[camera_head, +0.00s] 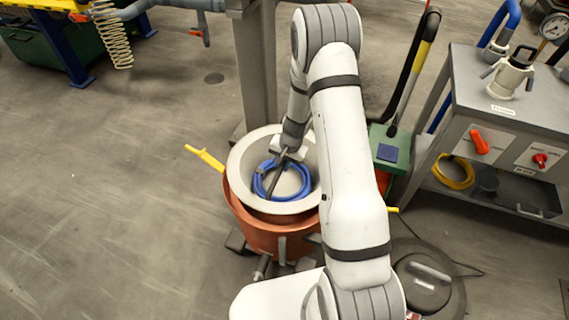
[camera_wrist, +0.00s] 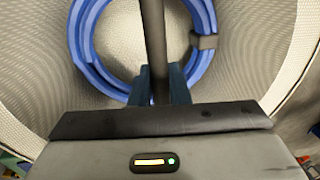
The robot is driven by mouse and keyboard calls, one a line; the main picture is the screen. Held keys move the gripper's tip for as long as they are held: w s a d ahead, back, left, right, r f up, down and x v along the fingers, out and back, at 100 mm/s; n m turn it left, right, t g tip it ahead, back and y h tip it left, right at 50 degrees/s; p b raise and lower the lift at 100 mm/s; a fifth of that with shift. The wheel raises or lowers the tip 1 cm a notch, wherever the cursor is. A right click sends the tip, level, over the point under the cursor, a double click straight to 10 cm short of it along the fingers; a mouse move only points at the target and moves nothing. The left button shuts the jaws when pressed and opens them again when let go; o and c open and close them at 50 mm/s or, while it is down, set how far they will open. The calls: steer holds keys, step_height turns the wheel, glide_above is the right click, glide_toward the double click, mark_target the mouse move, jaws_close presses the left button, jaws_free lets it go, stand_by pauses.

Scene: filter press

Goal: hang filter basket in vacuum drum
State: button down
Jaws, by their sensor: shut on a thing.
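The filter basket (camera_head: 243,152) is a pale grey, round, open vessel with a blue coil (camera_head: 262,190) lying inside it. It sits over and partly within the mouth of the orange-brown vacuum drum (camera_head: 262,238). The basket's rim stands above the drum's rim at the back. I cannot tell whether it rests on the drum. A dark bar (camera_head: 273,182) crosses the basket's opening. My gripper (camera_head: 284,157) is shut on this bar; the wrist view shows the bar (camera_wrist: 153,40) between the blue fingers (camera_wrist: 160,88), with the pale mesh wall (camera_wrist: 120,35) beyond.
Yellow handles (camera_head: 205,157) stick out on the drum's left and right sides. A grey post (camera_head: 257,75) stands behind it. A grey cart (camera_head: 510,95) with valves is at the right. A dark round lid-like object (camera_head: 424,284) lies front right. The left floor is clear.

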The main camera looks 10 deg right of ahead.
mark_target(282, 185)
steer(key=shift+f+b, duration=4.55)
steer(key=shift+f, duration=0.25)
steer(key=c, duration=1.3)
jaws_free()
